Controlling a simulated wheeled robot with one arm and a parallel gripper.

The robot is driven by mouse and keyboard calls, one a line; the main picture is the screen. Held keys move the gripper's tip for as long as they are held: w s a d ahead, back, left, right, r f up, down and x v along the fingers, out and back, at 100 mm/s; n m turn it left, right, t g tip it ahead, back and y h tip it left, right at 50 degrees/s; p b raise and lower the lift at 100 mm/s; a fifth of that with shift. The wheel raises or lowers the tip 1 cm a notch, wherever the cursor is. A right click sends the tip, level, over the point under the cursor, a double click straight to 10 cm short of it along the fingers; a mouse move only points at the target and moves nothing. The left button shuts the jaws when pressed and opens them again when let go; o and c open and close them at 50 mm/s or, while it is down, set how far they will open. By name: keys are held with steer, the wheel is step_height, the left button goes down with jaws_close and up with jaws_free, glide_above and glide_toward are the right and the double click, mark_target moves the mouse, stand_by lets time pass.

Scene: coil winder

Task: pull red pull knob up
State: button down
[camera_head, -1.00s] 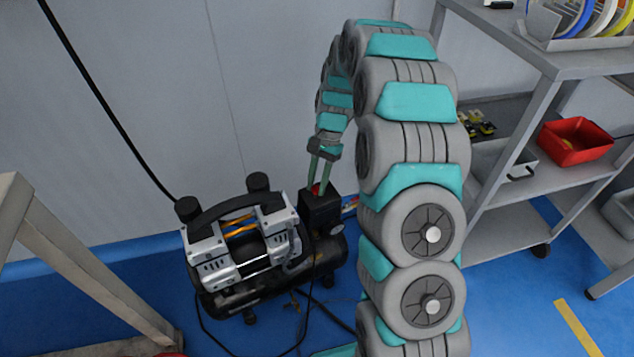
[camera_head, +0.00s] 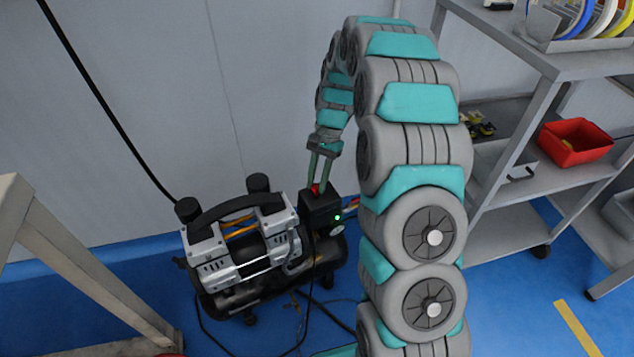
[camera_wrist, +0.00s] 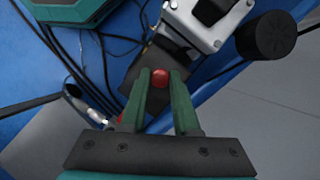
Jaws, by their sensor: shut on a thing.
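The red pull knob (camera_wrist: 160,77) sits between the fingertips of my gripper (camera_wrist: 161,82) in the wrist view, with a finger touching each side. In the head view the knob (camera_head: 316,189) shows as a small red spot on top of the black switch box of the compressor (camera_head: 240,251). My gripper (camera_head: 318,186) points down at it from above, its green fingers shut on the knob. A green light (camera_head: 337,217) is lit on the face of the black box (camera_head: 318,213). Part of the knob is hidden by the fingers.
The wall stands close behind the compressor. Cables lie on the blue floor around it. A grey shelf rack (camera_head: 548,90) with a red bin (camera_head: 575,142) stands at the right. A table leg (camera_head: 70,255) is at the left.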

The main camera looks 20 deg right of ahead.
steer(key=c, duration=0.7)
jaws_free()
steer(key=shift+r, duration=0.1)
steer(key=shift+o, duration=0.2)
steer(key=v, duration=0.7)
steer(key=shift+r+b, duration=0.35)
steer(key=shift+d, duration=0.1)
steer(key=s+a+r+n+h, duration=0.15)
steer(key=s+r, duration=0.25)
steer(key=s, duration=0.5)
steer(key=s+a+r+n, duration=0.2)
steer(key=s+r+n, duration=0.15)
steer(key=s, duration=0.55)
steer(key=s+f+n+t+h, duration=0.1)
steer(key=s+n, duration=0.3)
steer(key=s, duration=1.5)
steer(key=shift+s+d+h, duration=0.15)
steer(key=shift+d+h, duration=0.2)
steer(key=shift+d, duration=0.05)
